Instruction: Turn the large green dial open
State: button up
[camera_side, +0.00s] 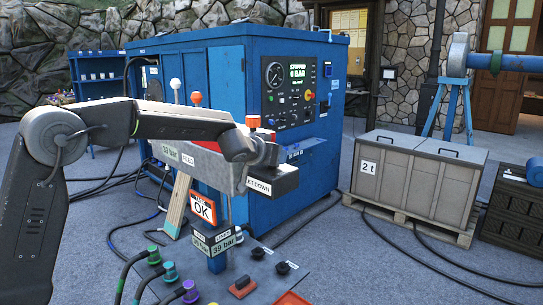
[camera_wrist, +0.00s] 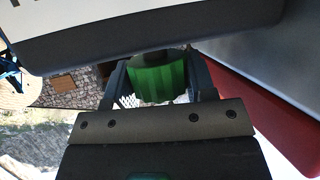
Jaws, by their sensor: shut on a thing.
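The large green dial (camera_wrist: 158,78) shows in the wrist view as a ribbed green cylinder on a dark stem. My gripper (camera_wrist: 160,88) has one dark finger on each side of it and is shut on it. In the side view my wrist is over a box on the console, and the dial and fingertips are hidden there.
Levers with white (camera_side: 175,84) and orange (camera_side: 196,99) knobs stand behind my arm. A blue machine (camera_side: 235,110) with a gauge panel is behind them. Coloured hose couplings (camera_side: 170,271) line the console's front. A grey crate (camera_side: 420,180) marked 2 t stands on the right.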

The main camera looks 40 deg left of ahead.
jog(key=o, duration=0.9)
jog(key=v, duration=1.3)
jog(key=shift+s+d, duration=0.1)
jog(key=shift+s, duration=0.35)
